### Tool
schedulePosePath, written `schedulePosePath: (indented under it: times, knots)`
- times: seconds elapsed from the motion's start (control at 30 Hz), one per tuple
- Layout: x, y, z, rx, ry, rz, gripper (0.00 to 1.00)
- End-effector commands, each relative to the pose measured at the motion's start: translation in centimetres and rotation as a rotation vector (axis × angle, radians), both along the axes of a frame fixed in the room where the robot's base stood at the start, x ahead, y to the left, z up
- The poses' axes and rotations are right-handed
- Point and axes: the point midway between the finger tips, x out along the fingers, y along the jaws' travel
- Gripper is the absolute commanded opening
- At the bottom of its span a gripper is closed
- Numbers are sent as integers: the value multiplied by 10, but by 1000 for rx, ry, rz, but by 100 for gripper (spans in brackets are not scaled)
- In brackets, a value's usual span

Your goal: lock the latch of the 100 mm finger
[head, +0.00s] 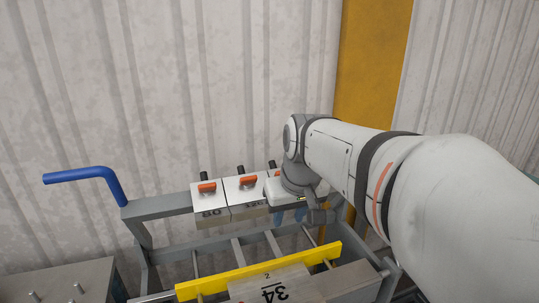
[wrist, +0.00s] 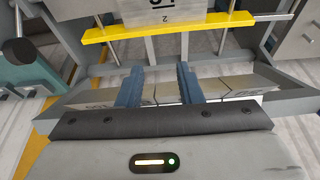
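The finger marked 100 (wrist: 92,106) shows at the left in the wrist view, partly covered by my gripper. In the head view, several pale finger blocks sit in a row on the grey beam. The one marked 80 (head: 211,204) and the one marked 120 (head: 246,196) each have an orange latch handle (head: 207,188) on top. My wrist hides most of the right end of the row. The 100 mm finger's latch cannot be made out.
A yellow bar (head: 258,270) crosses the rack in front, with a grey block marked 34 (head: 290,284) beside it. A blue bent handle (head: 84,175) sticks out at the left. A grey table with pegs (head: 60,284) stands at lower left. A corrugated wall is behind.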

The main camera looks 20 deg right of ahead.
Motion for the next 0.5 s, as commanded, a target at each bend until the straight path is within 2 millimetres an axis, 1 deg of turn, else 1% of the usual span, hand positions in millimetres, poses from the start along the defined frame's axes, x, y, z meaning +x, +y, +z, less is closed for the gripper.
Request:
schedulePosePath:
  times: [0.03, 0.1, 0.2, 0.3, 0.33, 0.4, 0.5]
  knots:
    - [26, -17, 16, 2, -7, -8, 33]
    - [57, -39, 36, 2, -21, -3, 33]
    - [93, -71, 58, 2, -40, 5, 33]
    - [117, -97, 73, 0, -56, 14, 33]
    - [122, -104, 76, -2, -60, 18, 33]
    - [132, -115, 81, -4, -69, 22, 33]
    - [139, -123, 83, -5, -74, 26, 33]
